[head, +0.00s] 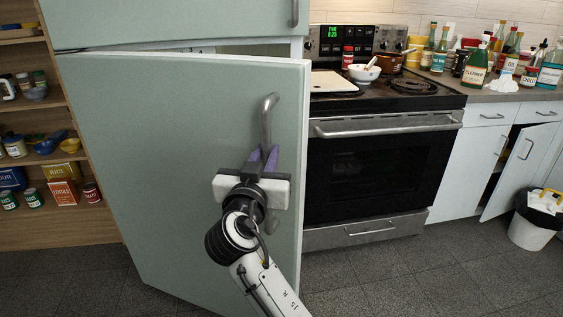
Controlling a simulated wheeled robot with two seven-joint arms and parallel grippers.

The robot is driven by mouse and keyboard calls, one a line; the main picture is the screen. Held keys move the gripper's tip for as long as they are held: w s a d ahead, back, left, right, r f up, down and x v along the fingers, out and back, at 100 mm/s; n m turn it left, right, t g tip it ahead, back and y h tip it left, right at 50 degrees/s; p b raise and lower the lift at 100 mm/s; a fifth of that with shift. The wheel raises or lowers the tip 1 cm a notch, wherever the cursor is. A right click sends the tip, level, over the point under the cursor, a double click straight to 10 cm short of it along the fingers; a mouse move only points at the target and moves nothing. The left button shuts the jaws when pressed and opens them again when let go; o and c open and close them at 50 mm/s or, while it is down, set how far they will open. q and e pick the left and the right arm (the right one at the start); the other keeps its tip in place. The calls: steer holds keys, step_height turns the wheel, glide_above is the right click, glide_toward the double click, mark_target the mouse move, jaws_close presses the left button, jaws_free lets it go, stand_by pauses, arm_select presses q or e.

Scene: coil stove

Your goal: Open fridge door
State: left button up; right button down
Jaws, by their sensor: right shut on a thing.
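The fridge is pale green, with an upper door (180,22) that is closed and a large lower door (165,130). The lower door stands ajar, its right edge swung out toward me, with a dark gap and part of the inside showing along its top. A curved metal handle (267,118) is fixed near the door's right edge. My right gripper (262,160) is shut on this handle around its middle; the gripper hides part of the handle, and its lower end shows below. My left gripper is not in view.
A coil stove (385,170) stands right of the fridge, holding a white bowl (364,72) and a cutting board (332,82). A cabinet door (518,165) hangs open by a bin (535,218). Pantry shelves (35,110) stand left. The grey floor (420,280) in front is clear.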

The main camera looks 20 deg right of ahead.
mark_target(263, 111)
steer(key=shift+a, duration=0.1)
stand_by(0.3)
steer(key=c, duration=1.6)
jaws_free()
steer(key=shift+c, duration=0.2)
step_height(263, 111, up, 10)
steer(key=shift+p, duration=0.4)
steer(key=shift+c, duration=0.5)
